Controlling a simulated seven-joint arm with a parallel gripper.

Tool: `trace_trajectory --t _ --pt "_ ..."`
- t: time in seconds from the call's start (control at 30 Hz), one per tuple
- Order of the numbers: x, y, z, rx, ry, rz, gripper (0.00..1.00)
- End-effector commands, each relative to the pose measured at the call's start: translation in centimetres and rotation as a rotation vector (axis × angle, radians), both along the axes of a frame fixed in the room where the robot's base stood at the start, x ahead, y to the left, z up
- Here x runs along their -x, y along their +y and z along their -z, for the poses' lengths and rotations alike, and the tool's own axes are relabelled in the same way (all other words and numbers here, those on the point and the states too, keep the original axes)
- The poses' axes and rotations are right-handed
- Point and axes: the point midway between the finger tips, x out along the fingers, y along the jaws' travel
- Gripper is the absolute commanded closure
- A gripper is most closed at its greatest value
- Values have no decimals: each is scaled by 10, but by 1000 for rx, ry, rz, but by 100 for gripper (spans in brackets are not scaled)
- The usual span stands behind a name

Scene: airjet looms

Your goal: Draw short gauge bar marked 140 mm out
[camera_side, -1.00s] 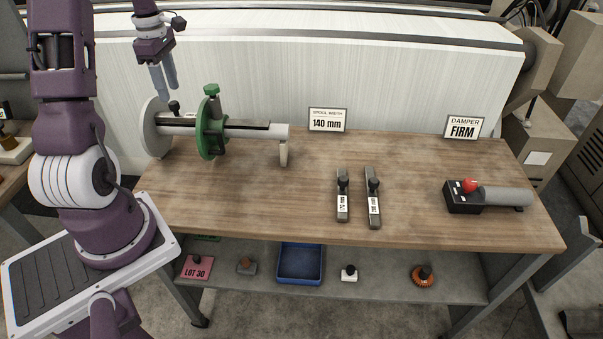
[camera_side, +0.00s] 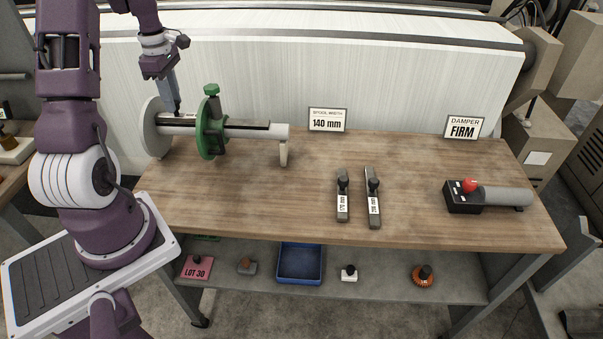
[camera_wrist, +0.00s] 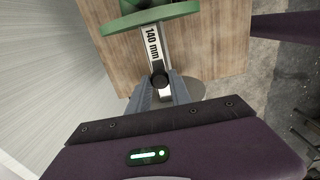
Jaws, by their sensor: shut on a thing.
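The short gauge bar (camera_wrist: 152,45), with a white label reading 140 mm, shows in the wrist view with a dark round knob (camera_wrist: 159,80) at its near end. In the side view it lies along the top of the spool shaft, between the pale round flange (camera_side: 153,132) and the green flange (camera_side: 206,135), mostly hidden. My gripper (camera_side: 176,108) points down over the shaft beside the pale flange. Its fingers also show in the wrist view (camera_wrist: 162,90), shut on the bar's knob. The bar's far end passes under the green part (camera_wrist: 155,18).
A sign (camera_side: 327,120) reads 140 mm. Two other gauge bars (camera_side: 342,205) (camera_side: 373,207) lie mid-bench, and a black box with a red knob (camera_side: 470,187) lies at the right. The green clamp knob (camera_side: 211,89) rises near my gripper. The bench's front left is clear.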

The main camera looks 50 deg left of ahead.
Motion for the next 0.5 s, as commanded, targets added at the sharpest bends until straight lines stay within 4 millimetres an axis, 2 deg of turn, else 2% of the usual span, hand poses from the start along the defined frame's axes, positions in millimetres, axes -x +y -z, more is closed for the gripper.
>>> trace_trajectory --t 0.17,0.5 --pt "0 0 -3 -1 -1 0 100" --pt "-1 1 -26 -2 -2 1 100"
